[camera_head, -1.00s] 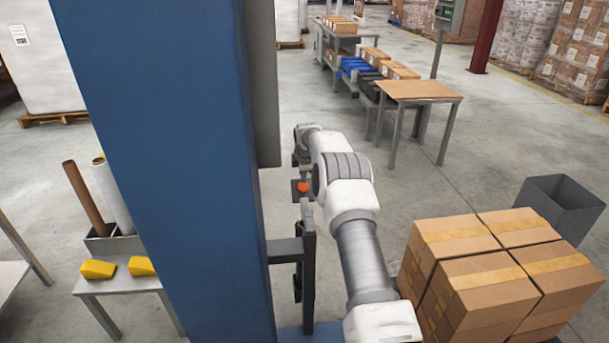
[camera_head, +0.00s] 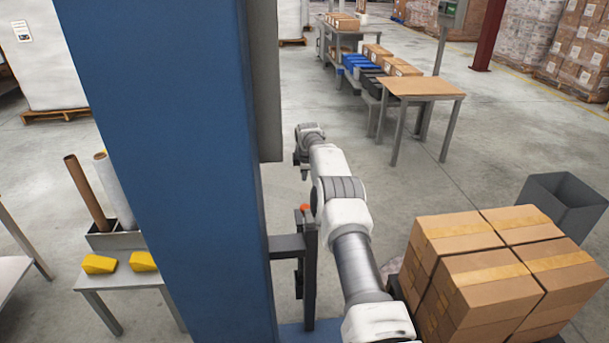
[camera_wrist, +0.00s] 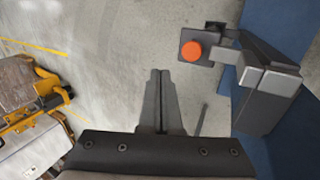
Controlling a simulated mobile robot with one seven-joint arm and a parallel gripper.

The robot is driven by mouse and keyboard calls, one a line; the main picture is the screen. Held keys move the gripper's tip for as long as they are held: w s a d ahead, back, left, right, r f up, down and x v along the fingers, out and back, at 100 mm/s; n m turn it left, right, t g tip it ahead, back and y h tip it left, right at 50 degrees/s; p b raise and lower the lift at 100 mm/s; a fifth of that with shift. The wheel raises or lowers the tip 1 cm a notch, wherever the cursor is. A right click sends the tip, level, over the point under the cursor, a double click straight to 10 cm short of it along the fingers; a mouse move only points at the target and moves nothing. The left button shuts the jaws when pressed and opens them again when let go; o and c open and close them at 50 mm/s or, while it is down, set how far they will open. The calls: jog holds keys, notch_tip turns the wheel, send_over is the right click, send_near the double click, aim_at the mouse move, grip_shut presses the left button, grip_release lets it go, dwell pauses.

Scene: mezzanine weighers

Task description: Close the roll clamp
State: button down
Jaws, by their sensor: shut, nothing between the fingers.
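An orange knob on a small dark square plate, which I take for the roll clamp (camera_wrist: 191,51), sits at the upper right in the wrist view. A short grey arm joins it to a dark bracket on the blue column. In the head view the knob of the clamp (camera_head: 305,208) shows at the top of the dark upright post, partly beside my arm. My gripper (camera_wrist: 160,73) is shut and empty, its fingers pointing at the floor left of the knob and apart from it. In the head view my gripper (camera_head: 303,170) hangs beyond the knob.
The blue column (camera_head: 160,150) and its dark post (camera_head: 309,270) stand close on the left of my arm. Stacked cartons (camera_head: 480,270) are at the right, with a grey bin (camera_head: 565,205) behind. Open floor (camera_head: 420,190) lies beyond, before a wooden-topped table (camera_head: 420,88).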

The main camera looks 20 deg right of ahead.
jog(key=p+v, duration=0.1)
jog(key=v, duration=1.6)
jog(key=shift+s+p, duration=0.15)
jog(key=shift+p, duration=0.15)
jog(key=shift+s+r, duration=0.1)
jog(key=shift+r, duration=0.05)
